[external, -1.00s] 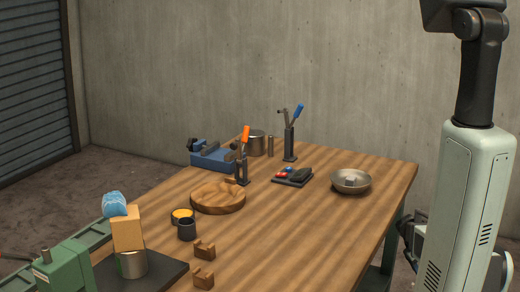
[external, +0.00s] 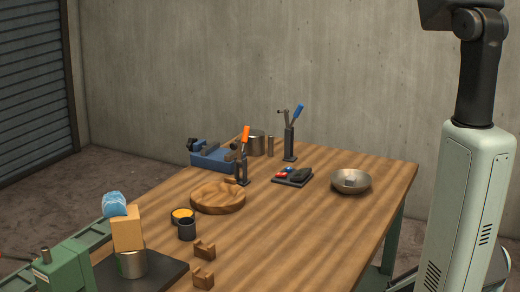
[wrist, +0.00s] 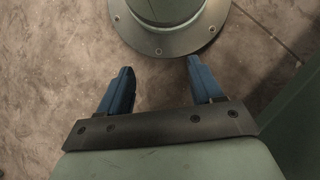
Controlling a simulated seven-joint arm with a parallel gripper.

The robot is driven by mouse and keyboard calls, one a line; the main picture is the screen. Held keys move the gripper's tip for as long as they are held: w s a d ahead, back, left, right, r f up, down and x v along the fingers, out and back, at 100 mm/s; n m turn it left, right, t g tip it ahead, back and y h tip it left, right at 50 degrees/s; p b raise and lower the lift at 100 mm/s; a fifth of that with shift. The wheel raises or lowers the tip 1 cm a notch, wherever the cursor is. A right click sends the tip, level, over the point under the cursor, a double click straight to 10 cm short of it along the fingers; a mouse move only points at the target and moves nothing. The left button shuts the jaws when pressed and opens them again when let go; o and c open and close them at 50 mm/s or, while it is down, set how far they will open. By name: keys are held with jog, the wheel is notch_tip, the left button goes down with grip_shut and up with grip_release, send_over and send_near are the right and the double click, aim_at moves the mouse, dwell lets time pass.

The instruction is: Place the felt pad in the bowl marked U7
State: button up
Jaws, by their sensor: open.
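A shiny metal bowl (external: 351,187) stands upright at the right of the table, with a small grey block (external: 350,181) in it. A wide wooden bowl or dish (external: 217,204) sits near the table's middle. No U7 mark is legible on either. A small dark tray (external: 292,181) holds red, blue and dark green-black pieces; I cannot tell whether one is the felt pad. My gripper (wrist: 162,78) is open and empty in the wrist view, over the bare floor beside my base, away from the table. It is hidden in the external view.
Upright clamps with orange (external: 245,134) and blue (external: 297,113) handles stand behind the dishes. A blue vise (external: 213,157) and a metal pot (external: 256,145) are at the back. Dark and yellow cups, wooden blocks and a green machine (external: 70,268) occupy the left front. The right front is clear.

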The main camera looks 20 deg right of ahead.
jog(key=shift+g, duration=0.4)
jog(key=s, duration=0.1)
jog(key=s+a, duration=0.2)
jog(key=shift+s+f, duration=0.15)
jog(key=shift+s, duration=0.25)
dwell(0.5)
